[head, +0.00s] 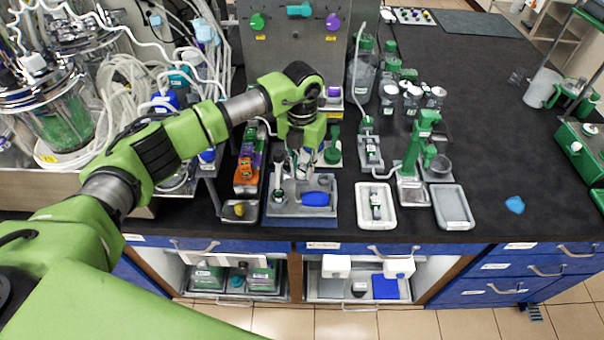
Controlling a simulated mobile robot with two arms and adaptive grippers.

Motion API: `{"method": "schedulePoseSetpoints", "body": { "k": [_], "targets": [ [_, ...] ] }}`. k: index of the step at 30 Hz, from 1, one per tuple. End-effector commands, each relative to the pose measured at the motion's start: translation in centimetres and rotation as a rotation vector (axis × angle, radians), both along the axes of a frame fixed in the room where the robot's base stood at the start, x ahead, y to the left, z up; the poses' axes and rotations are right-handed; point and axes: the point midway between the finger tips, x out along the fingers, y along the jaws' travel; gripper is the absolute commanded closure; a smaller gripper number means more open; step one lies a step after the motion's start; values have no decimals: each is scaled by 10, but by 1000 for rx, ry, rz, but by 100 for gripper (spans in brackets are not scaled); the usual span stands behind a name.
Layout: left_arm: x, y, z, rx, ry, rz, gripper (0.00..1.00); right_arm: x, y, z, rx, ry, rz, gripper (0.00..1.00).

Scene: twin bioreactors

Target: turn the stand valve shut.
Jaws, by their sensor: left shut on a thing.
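My left gripper (303,166) reaches down from above over a grey-blue stand (330,209) near the front edge of the bench. Its fingers are closed at the small valve of this stand, which they mostly hide, so the valve's angle cannot be told. A small upright vial piece (279,196) stands on the stand left of the fingers, and a blue pad (316,199) lies to their right. My right gripper is not in view.
An orange and purple rack (247,168) is close on the left, and a white tray (362,216) close on the right. A green stand (416,150) rises further right. A panel with coloured knobs (290,50) is behind.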

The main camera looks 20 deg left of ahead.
Motion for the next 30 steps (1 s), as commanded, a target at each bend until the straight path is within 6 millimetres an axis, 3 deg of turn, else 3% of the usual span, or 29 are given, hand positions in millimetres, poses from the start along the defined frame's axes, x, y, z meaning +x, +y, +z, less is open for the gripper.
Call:
{"method": "schedulePoseSetpoints", "body": {
  "k": [1,15,30],
  "targets": [
    [1,1,-5,2,-3,-45,100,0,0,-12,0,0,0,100],
    [1,1,-4,0,-3,-490,100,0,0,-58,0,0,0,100],
    [1,1,-1,1,-2,-845,100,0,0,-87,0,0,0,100]
  ]
}}
